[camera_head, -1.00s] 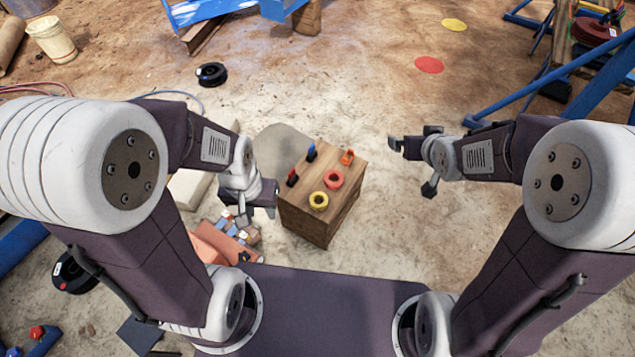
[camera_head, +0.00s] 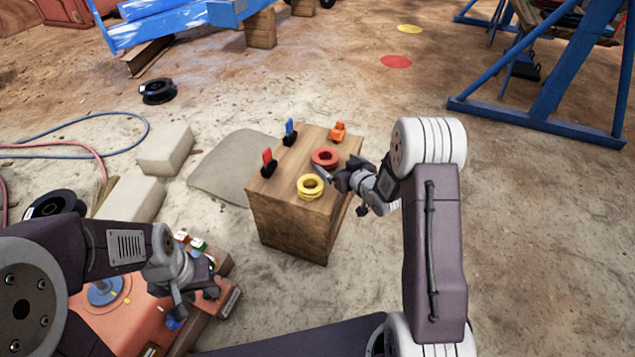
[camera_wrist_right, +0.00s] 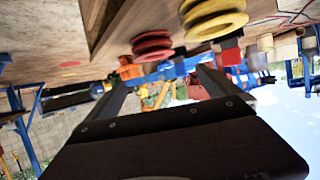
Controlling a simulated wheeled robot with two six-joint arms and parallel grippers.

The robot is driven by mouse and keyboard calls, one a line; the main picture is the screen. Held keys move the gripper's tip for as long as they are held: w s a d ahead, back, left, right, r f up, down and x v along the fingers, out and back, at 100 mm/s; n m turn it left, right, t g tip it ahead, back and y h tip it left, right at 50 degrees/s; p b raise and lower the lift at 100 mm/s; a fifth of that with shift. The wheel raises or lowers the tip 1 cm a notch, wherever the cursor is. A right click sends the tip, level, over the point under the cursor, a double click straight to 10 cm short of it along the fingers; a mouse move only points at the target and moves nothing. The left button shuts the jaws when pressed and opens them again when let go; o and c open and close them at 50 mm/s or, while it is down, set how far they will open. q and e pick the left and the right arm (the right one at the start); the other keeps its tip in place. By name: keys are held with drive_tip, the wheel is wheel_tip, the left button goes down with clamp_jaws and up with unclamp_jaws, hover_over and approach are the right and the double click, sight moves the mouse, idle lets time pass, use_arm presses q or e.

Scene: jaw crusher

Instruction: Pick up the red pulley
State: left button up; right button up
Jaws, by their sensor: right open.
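The red pulley (camera_head: 325,158) lies on top of the wooden box (camera_head: 290,222), behind the yellow pulley (camera_head: 310,186). My right gripper (camera_head: 338,174) is open and empty at the box's right edge, close beside both pulleys. In the upside-down right wrist view, the red pulley (camera_wrist_right: 152,46) appears beyond the spread fingers and the yellow pulley (camera_wrist_right: 212,20) nearer to the right finger. The red pulley is not between the fingers. My left gripper (camera_head: 196,296) hangs low left of the box, over an orange machine; its jaw opening is unclear.
A red clamp-like piece (camera_head: 268,162), a blue one (camera_head: 290,132) and an orange piece (camera_head: 338,132) stand on the box. The orange machine (camera_head: 130,318) is at lower left. Pale blocks (camera_head: 165,150) lie left of the box. Ground to the right is open.

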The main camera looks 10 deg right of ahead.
sight(322, 156)
drive_tip(key=shift+s+d+f+b, duration=0.1)
drive_tip(key=shift+d+f+b, duration=0.1)
drive_tip(key=shift+f, duration=0.45)
drive_tip(key=shift+d+f+b, duration=0.1)
drive_tip(key=shift+f+b, duration=0.05)
drive_tip(key=shift+f, duration=0.45)
drive_tip(key=shift+w+r+p, duration=0.2)
drive_tip(key=shift+p, duration=0.25)
drive_tip(key=p+x, duration=0.1)
drive_tip(key=p, duration=0.1)
drive_tip(key=p+x, duration=0.2)
drive_tip(key=shift+w+r+p, duration=0.1)
drive_tip(key=shift+w+p, duration=0.2)
drive_tip(key=shift+w, duration=0.05)
drive_tip(key=shift+w+a+f+b, duration=0.25)
drive_tip(key=shift+w+f+b, duration=0.75)
drive_tip(key=shift+w+b, duration=0.1)
drive_tip(key=shift+w, duration=0.2)
drive_tip(key=b+x, duration=0.4)
drive_tip(key=x, duration=0.1)
drive_tip(key=shift+s+d+f, duration=0.1)
drive_tip(key=shift+d+f, duration=0.05)
use_arm(q)
wheel_tip(322, 156, down, 3)
use_arm(e)
drive_tip(key=shift+c, duration=0.3)
